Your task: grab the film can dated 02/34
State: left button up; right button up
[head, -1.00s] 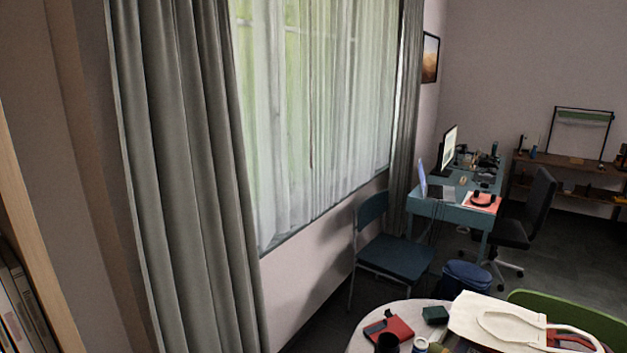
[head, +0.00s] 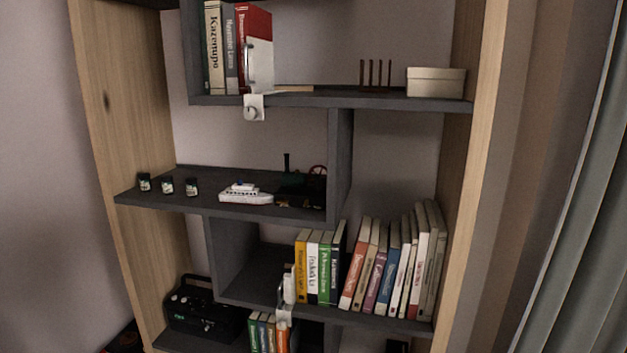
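Three small dark film cans with pale labels stand in a row at the left of a dark shelf in the head view: a left can (head: 144,182), a middle can (head: 167,186) and a right can (head: 192,187). They are upright and apart from each other. The dates on their labels are too small to read, so I cannot tell which is 02/34. Neither of my grippers shows.
Books (head: 385,265) and a black radio (head: 200,308) are below. A pale box (head: 436,82) sits above.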

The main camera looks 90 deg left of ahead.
aim_at(191, 185)
jog(key=l+u, duration=0.2)
jog(key=u, duration=3.2)
jog(key=i, duration=0.3)
